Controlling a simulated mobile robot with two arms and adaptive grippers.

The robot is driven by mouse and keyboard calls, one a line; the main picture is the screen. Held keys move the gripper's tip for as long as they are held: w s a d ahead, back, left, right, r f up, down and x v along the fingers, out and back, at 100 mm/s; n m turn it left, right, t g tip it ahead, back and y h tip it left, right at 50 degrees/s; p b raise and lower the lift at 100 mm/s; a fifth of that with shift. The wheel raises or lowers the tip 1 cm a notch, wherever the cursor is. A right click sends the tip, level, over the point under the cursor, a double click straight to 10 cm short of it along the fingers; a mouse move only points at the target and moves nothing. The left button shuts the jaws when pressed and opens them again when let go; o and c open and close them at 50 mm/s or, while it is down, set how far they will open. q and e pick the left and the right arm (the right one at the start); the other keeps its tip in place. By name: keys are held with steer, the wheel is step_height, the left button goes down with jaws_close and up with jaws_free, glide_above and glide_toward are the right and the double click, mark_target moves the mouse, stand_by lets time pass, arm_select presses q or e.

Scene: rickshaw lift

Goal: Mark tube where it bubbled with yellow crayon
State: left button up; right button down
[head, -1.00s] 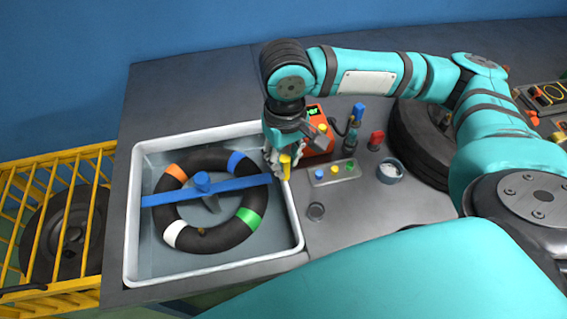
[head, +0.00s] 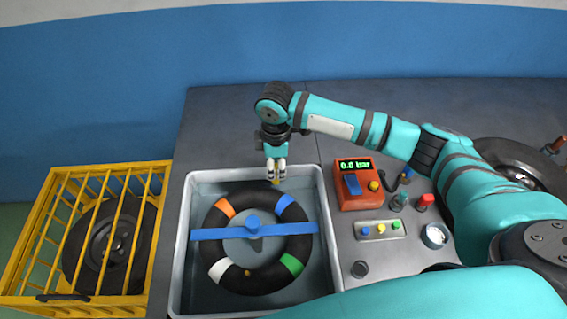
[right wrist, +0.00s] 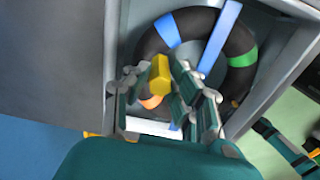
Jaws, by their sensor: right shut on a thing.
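The black tube (head: 213,252) lies in the grey-white tub (head: 181,235), banded orange, blue, white and green. A blue bar (head: 210,234) crosses over it. A small amber spot (head: 248,272) shows on the tube's near side, between the white and green bands; I cannot tell what it is. My right gripper (head: 276,174) is shut on the yellow crayon (right wrist: 160,75), above the tub's far part, just beyond the tube between the orange and blue bands. The crayon's lower end (head: 276,182) shows below the fingers, seemingly clear of the tube. My left gripper is not in view.
Right of the tub stand a red gauge box (head: 358,194) reading 0.0 bar, a plate (head: 368,238) with coloured pieces, a round dish (head: 434,236) and a small dark cup (head: 360,268). A yellow cage (head: 60,180) holding a wheel stands at left.

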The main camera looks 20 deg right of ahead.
mark_target(275, 181)
steer(key=shift+w+f+n, duration=0.2)
steer(key=shift+n, duration=0.3)
steer(key=shift+w+f+n, duration=0.15)
steer(key=shift+f+n, duration=0.3)
steer(key=shift+n, duration=0.15)
step_height(275, 181, down, 6)
steer(key=b, duration=0.7)
steer(key=shift+f, duration=0.1)
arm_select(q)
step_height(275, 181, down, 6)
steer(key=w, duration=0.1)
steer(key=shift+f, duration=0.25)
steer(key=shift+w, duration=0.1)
arm_select(e)
steer(key=shift+f, duration=0.35)
steer(key=shift+w+a, duration=0.1)
steer(key=shift+a, duration=0.05)
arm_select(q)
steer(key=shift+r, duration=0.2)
arm_select(e)
steer(key=shift+w+a, duration=0.3)
steer(key=shift+w, duration=0.05)
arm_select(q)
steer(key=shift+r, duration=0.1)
arm_select(e)
steer(key=shift+s+d, duration=0.1)
